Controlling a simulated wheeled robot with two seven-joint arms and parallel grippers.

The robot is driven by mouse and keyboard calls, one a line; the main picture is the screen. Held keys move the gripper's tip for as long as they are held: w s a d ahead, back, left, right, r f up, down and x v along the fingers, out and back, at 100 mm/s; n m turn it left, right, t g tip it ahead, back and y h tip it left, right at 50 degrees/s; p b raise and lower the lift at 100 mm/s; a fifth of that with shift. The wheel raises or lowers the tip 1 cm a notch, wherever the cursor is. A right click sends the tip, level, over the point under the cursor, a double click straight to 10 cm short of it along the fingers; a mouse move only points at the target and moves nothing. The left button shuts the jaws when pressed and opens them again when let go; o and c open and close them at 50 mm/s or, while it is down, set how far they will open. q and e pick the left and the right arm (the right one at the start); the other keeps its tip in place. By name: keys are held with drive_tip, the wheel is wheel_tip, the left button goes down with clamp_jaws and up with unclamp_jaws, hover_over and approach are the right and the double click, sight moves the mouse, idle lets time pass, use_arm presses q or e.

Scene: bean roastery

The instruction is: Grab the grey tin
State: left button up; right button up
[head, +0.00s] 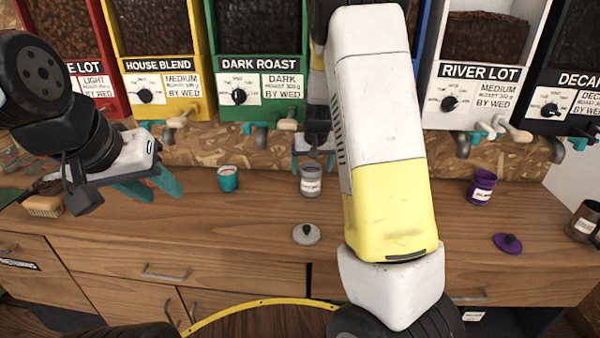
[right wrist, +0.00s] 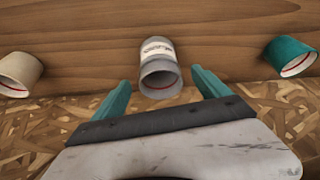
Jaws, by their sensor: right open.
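The grey tin (head: 311,182) stands open and upright on the wooden counter, with a white label on its side. In the right wrist view the grey tin (right wrist: 158,72) shows its open mouth. My right gripper (head: 314,161) is open, with its teal fingers just behind and above the tin. In the right wrist view the tin lies in line with the gap between the fingertips (right wrist: 162,82), with space on both sides; no contact shows. My left gripper (head: 152,187) is open and empty above the counter at the left.
A teal tin (head: 228,179) stands left of the grey tin; a beige tin (right wrist: 20,74) shows in the wrist view. A grey lid (head: 306,234) lies in front. A purple tin (head: 481,187), purple lid (head: 507,243) and metal jug (head: 583,222) are at right. Dispensers line the back.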

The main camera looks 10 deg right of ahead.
drive_tip(key=x, duration=0.6)
drive_tip(key=shift+w+f, duration=0.1)
drive_tip(key=shift+f, duration=0.3)
drive_tip(key=c, duration=1.5)
drive_tip(key=shift+r, duration=0.1)
